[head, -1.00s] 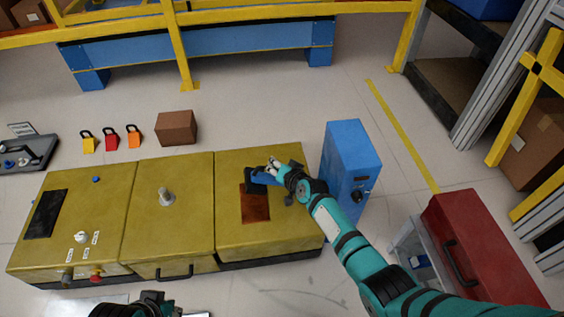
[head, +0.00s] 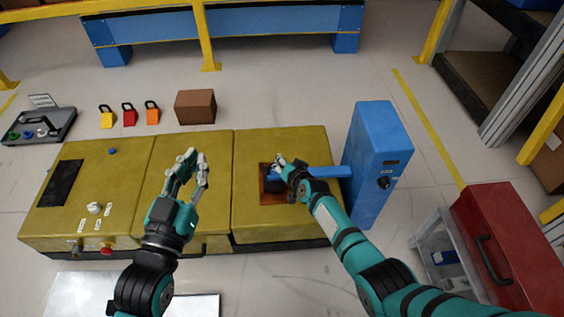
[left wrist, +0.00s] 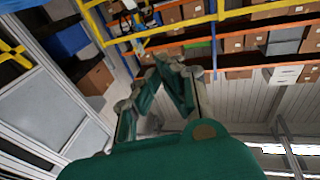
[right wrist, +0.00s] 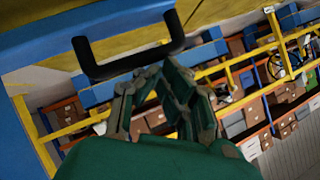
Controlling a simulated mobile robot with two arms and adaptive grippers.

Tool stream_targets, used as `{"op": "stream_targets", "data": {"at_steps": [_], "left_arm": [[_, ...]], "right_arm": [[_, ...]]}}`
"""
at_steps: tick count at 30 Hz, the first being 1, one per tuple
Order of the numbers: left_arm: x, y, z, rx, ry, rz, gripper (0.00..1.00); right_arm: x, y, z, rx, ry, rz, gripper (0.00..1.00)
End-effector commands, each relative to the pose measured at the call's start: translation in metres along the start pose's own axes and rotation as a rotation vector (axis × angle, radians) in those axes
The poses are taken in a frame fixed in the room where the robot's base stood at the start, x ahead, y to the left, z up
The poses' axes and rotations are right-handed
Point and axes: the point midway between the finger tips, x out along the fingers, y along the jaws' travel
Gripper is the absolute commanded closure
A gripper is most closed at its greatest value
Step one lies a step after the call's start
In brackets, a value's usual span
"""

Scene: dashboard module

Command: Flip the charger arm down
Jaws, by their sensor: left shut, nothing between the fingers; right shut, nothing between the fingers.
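The blue charger box (head: 372,155) stands right of the yellow module (head: 255,150). Its blue charger arm (head: 328,172) reaches left over the red-brown patch (head: 268,198) on the module top, roughly level. Whether it touches the module cannot be told. My right gripper (head: 281,160) is shut and empty at the free end of the arm, hiding part of it. In the right wrist view the blue arm (right wrist: 40,40) and a black U-shaped handle (right wrist: 130,62) are close to the fingers. My left gripper (head: 190,160) is shut and empty above the module's middle.
A red toolbox (head: 505,240) stands at the right. A brown box (head: 195,107) and several coloured padlocks (head: 129,115) lie behind the module. A grey case (head: 40,128) is at the far left. Floor behind the module is mostly clear.

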Motion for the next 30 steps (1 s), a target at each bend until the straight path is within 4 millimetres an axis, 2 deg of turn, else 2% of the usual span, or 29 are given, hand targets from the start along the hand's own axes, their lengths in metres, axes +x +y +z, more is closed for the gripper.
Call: {"op": "stream_targets", "data": {"at_steps": [6,12,25,30], "left_arm": [[0.0,0.003,-0.024,-0.004,0.143,0.008,1.0],[-0.001,0.004,-0.031,-0.005,0.182,0.009,1.0],[0.0,0.004,-0.029,-0.005,0.167,0.009,1.0],[0.001,0.001,-0.011,-0.001,0.051,0.002,1.0]], "right_arm": [[0.004,0.004,0.005,0.0,0.0,0.0,1.0],[0.004,0.004,0.006,0.0,-0.001,0.0,1.0],[0.003,0.004,0.006,0.0,-0.003,0.001,1.0],[0.0,0.0,0.002,0.0,-0.002,0.001,1.0]]}}
